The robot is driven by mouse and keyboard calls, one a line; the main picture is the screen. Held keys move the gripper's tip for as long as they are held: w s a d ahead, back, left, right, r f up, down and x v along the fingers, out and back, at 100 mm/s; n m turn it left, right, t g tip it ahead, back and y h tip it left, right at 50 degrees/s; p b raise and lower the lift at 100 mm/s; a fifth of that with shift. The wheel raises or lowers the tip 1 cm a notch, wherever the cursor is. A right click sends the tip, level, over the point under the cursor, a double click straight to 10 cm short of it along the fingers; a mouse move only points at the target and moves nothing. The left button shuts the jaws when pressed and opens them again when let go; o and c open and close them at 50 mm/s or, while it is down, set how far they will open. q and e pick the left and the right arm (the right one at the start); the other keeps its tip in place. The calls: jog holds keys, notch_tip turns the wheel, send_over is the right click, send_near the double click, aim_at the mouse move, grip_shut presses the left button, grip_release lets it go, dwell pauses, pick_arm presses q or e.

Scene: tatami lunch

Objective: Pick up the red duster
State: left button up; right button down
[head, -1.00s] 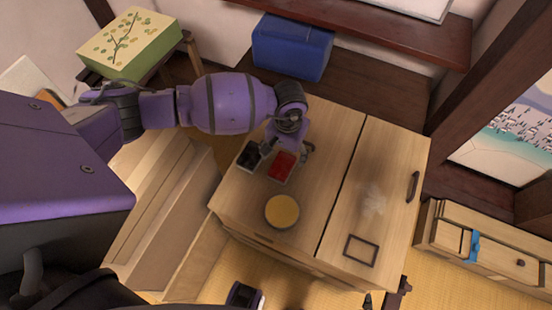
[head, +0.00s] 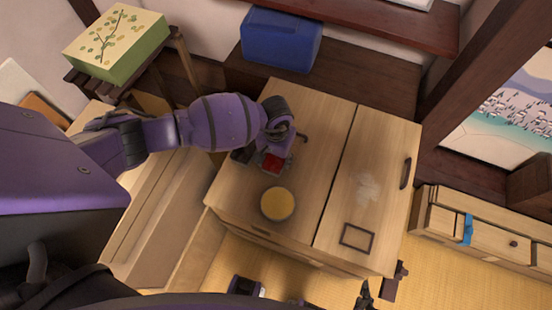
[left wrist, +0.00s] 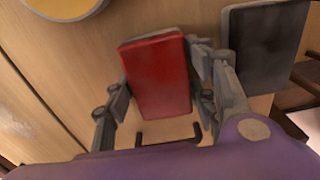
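The red duster (head: 272,162) is a red block with a grey edge, lying on the wooden cabinet top beside a dark block (head: 241,156). My left gripper (head: 283,146) is over its far end and partly hides it. In the left wrist view the red duster (left wrist: 160,75) lies between the two spread fingers of my left gripper (left wrist: 163,95). The fingers are close to its sides; I cannot tell whether they touch it. My right gripper (head: 382,290) shows only as dark fingertips at the bottom edge, apart with floor between them.
A round yellow-topped thing (head: 278,204) stands nearer on the cabinet top (head: 240,200). A dark rectangular frame (head: 357,237) and a whitish smudge (head: 368,188) are on its right part. A blue box (head: 281,37) stands behind. The dark block (left wrist: 265,50) is close to one finger.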

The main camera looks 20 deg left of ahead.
pick_arm(q)
jog(key=c, duration=0.6)
jog(key=shift+o, duration=0.2)
jog(key=shift+r, duration=0.45)
notch_tip(320, 180, up, 2)
jog(key=shift+r, duration=0.25)
jog(key=s+d+r, duration=0.9)
jog(key=s, duration=0.1)
jog(key=shift+s+r, duration=0.2)
jog(key=shift+r, duration=0.2)
jog(key=shift+d, duration=0.1)
